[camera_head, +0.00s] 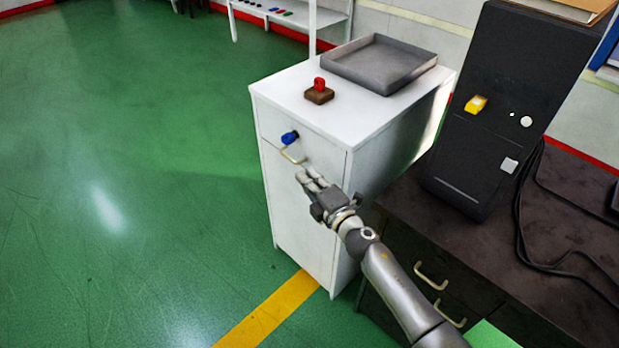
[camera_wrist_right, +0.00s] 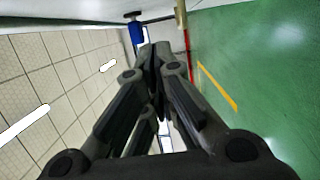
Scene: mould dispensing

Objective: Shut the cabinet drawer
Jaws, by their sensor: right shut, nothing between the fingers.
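The white cabinet (camera_head: 366,165) stands in the middle of the head view. The drawer front looks flush with the cabinet, though a small gap cannot be ruled out. My right gripper (camera_head: 310,178) is shut and empty, in front of the cabinet just below the handle; contact cannot be told. In the right wrist view its fingers (camera_wrist_right: 154,55) are together, with the blue piece (camera_wrist_right: 136,33) beyond them. My left gripper is not in view.
A grey tray (camera_head: 425,68) and a red piece on a brown block (camera_head: 319,96) sit on the cabinet top. A dark desk (camera_head: 470,250) with a black machine (camera_head: 525,90) and cables stands at right. The green floor (camera_head: 120,180) at left is clear.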

